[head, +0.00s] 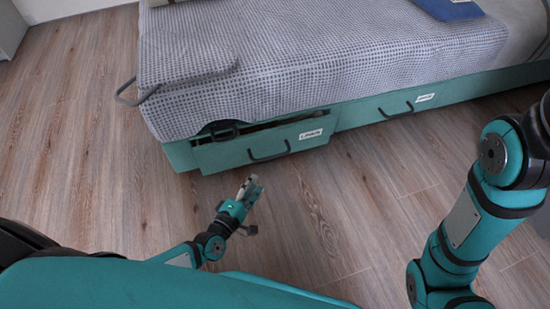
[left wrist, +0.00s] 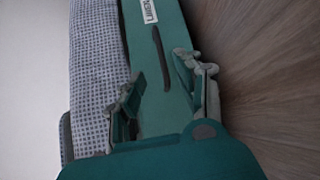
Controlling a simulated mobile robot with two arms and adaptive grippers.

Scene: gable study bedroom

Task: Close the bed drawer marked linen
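The linen drawer (head: 265,146) is a teal bed drawer with a dark curved handle (head: 268,152) and a white label (head: 311,135) reading linen. It stands out from the bed frame, with a dark gap along its top edge. My left gripper (head: 250,187) is below and in front of it in the head view, apart from the handle. In the left wrist view my left gripper (left wrist: 162,85) has its fingers spread with nothing between them; the drawer front (left wrist: 150,60) and handle (left wrist: 161,58) show beyond. My right gripper is not in view.
A second teal drawer (head: 395,107) with its own handle and label sits flush to the right. A grey blanket (head: 250,60) covers the bed and hangs over its side. The wooden floor (head: 90,130) in front and to the left is clear.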

